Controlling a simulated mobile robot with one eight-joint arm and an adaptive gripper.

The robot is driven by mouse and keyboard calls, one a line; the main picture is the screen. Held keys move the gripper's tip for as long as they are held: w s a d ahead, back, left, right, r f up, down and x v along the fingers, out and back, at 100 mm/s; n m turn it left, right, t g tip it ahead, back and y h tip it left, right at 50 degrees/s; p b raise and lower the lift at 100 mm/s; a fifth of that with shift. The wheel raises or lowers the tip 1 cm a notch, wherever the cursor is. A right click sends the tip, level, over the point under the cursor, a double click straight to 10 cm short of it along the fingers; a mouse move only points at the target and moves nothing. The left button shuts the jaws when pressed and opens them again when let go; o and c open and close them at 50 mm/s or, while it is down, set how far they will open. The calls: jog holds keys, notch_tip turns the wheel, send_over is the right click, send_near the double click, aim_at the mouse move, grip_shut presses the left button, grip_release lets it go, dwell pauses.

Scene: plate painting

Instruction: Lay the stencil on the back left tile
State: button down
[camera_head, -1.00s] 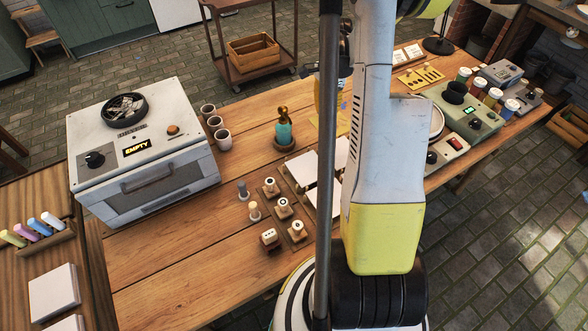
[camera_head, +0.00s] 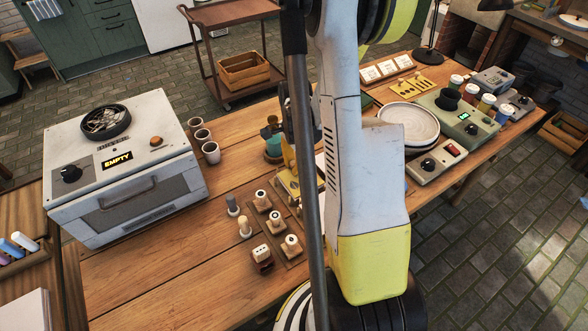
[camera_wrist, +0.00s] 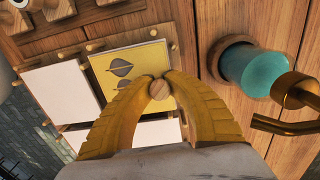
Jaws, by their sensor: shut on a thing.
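My gripper (camera_wrist: 158,88) is shut on the round wooden knob of the stencil, a yellow sheet with dark leaf-shaped cutouts (camera_wrist: 115,68). In the wrist view the stencil covers the back left tile's place, roughly lined up with it among small wooden pegs. I cannot tell whether it touches the tile, which is hidden under it. A bare white tile (camera_wrist: 52,97) lies beside it, and other white tiles show below, partly behind my fingers. In the head view the stencil (camera_head: 288,190) shows as a yellow strip beside my arm, which hides most tiles.
A teal pump bottle (camera_wrist: 255,70) with a brass spout stands close by my gripper. Wooden stamps (camera_head: 262,200) stand left of the tiles. Three cups (camera_head: 203,140) and a kiln (camera_head: 125,170) are farther left. Plates (camera_head: 408,125) and devices stand to the right.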

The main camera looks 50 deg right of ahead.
jog(key=shift+r, duration=0.1)
jog(key=c, duration=1.4)
grip_release()
notch_tip(320, 180, up, 12)
jog(key=p, duration=0.5)
jog(key=s+a+r+n+t, duration=0.2)
jog(key=a+r+n+t, duration=0.1)
jog(key=a+r+n, duration=0.4)
jog(key=s+a+r+n+t, duration=0.3)
jog(key=a+r+n, duration=0.5)
jog(key=a+n, duration=0.5)
jog(key=a+t, duration=0.1)
jog(key=a, duration=0.4)
jog(key=shift+s+a+r+n, duration=0.2)
jog(key=shift+s+a+n, duration=0.1)
jog(key=shift+n, duration=0.1)
